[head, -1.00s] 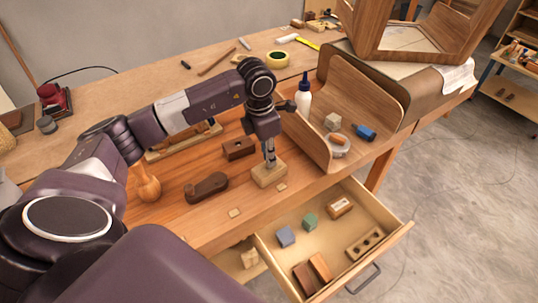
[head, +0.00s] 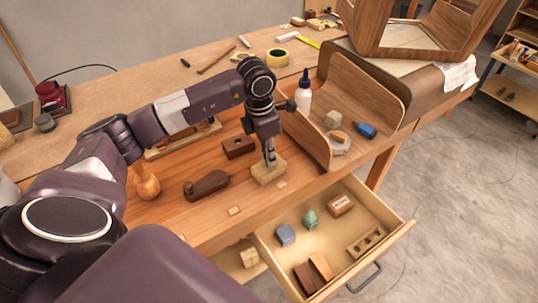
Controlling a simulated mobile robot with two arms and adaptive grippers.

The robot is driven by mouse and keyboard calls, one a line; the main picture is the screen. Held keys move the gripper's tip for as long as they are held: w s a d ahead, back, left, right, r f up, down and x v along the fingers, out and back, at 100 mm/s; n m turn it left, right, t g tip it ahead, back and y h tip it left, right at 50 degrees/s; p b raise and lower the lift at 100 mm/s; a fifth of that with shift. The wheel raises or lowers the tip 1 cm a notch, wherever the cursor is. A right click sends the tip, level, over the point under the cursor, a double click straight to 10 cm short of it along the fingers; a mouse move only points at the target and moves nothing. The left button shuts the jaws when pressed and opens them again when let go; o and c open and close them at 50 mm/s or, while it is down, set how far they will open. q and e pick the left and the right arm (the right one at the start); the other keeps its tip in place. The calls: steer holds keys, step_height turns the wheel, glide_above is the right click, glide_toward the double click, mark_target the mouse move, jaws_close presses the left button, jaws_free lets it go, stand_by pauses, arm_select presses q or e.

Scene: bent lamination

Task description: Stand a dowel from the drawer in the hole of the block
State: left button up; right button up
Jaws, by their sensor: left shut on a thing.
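My left gripper (head: 270,160) points straight down over a pale wooden block (head: 268,173) on the bench. Its fingers are shut on a thin thing, most likely the dowel, which is mostly hidden between them. The fingertips are at or just above the top of the block. The hole in this block is hidden, and I cannot tell whether the dowel is in it. The open drawer (head: 398,236) shows below the bench, with a block with holes (head: 366,243) in it. My right gripper is not in view.
The drawer also holds a blue block (head: 286,235), a green piece (head: 311,219) and brown blocks. A dark brown block (head: 238,147) and a dark wooden tool (head: 206,186) lie near the gripper. A curved wooden piece (head: 360,95) stands to its right, beside a white bottle (head: 304,94).

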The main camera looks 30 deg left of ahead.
arm_select(q)
steer(key=o, duration=1.2)
steer(key=shift+r+p, duration=2.35)
steer(key=shift+r, duration=1.6)
